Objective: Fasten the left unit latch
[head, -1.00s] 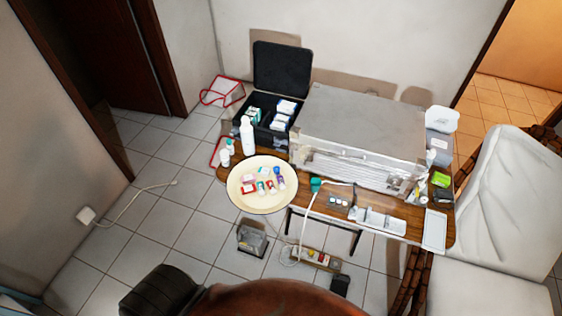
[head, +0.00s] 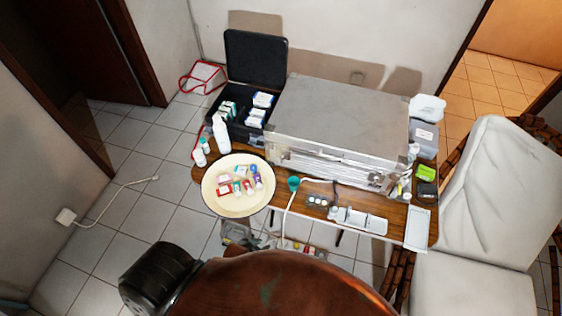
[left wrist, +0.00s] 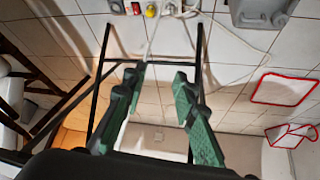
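The silver-grey unit (head: 345,130) is a large closed metal case on the wooden table in the head view. Its front left edge faces me, but the left latch is too small to make out. My left gripper (left wrist: 160,76) shows in the left wrist view with green fingers apart and nothing between them. It points towards the floor and the table's black legs, away from the unit. Its fingers cannot be seen in the head view. My right gripper is in neither view.
On the table (head: 300,222) are a round cream tray (head: 210,203) with small items, a white bottle (head: 222,134) and an open black case (head: 256,60). A white chair (head: 490,200) stands at the right.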

